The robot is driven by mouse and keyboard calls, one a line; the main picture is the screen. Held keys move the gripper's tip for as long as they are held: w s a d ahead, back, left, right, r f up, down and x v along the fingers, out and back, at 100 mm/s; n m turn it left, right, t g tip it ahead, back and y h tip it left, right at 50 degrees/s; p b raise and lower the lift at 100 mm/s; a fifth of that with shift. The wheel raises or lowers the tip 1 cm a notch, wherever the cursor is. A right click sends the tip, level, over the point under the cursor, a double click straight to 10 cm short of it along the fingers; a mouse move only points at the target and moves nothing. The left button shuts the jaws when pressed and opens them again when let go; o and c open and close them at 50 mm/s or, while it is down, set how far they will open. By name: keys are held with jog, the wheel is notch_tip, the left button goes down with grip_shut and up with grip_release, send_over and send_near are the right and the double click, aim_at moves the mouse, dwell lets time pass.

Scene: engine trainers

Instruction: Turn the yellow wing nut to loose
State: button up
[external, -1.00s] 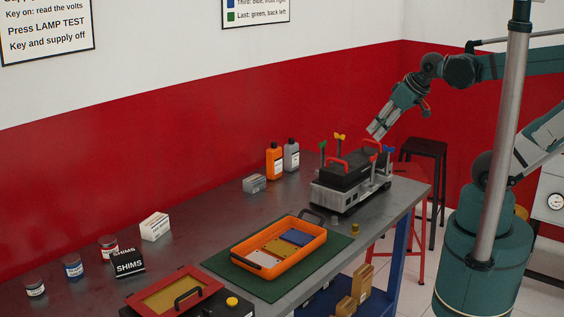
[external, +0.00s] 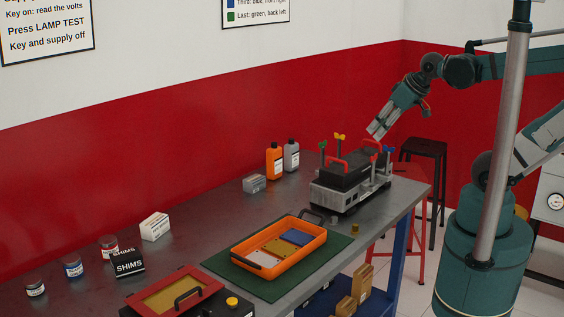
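The yellow wing nut (external: 340,137) stands on a thin post at the back of a grey and black engine trainer block (external: 345,188) on the far end of the bench. A green wing nut (external: 323,145) stands to its left and a blue wing nut (external: 389,149) at the block's right. A red part (external: 373,145) shows near the blue one. My gripper (external: 376,132) points down and left, in the picture right of the yellow wing nut and above the blue one. It appears apart from them. Its fingertips are too small to tell whether they are open.
An orange tray (external: 318,238) on a green mat lies in front. Stools (external: 424,150) stand beyond the bench's right edge.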

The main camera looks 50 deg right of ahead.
jog(key=shift+r, duration=0.1)
jog(key=w+d+r+g+p, duration=0.2)
jog(key=w+d+p, duration=0.15)
jog(key=w, duration=0.45)
jog(key=w+d+r+g+p, duration=0.1)
jog(key=w+d+r+p, duration=0.1)
jog(key=w+d, duration=0.4)
jog(key=shift+w+d+f+g+p, duration=0.8)
jog(key=shift+w+d+f, duration=0.65)
jog(key=shift+w+d, duration=0.8)
jog(key=shift+w+d+f+g+p, duration=0.6)
jog(key=shift+w+d+f+p, duration=0.7)
jog(key=shift+w, duration=1.45)
jog(key=shift+w+d+f+g+p, duration=0.65)
jog(key=shift+w+d+f, duration=1)
jog(key=shift+w+d, duration=0.75)
jog(key=shift+a+f, duration=0.1)
jog(key=shift+f, duration=3.8)
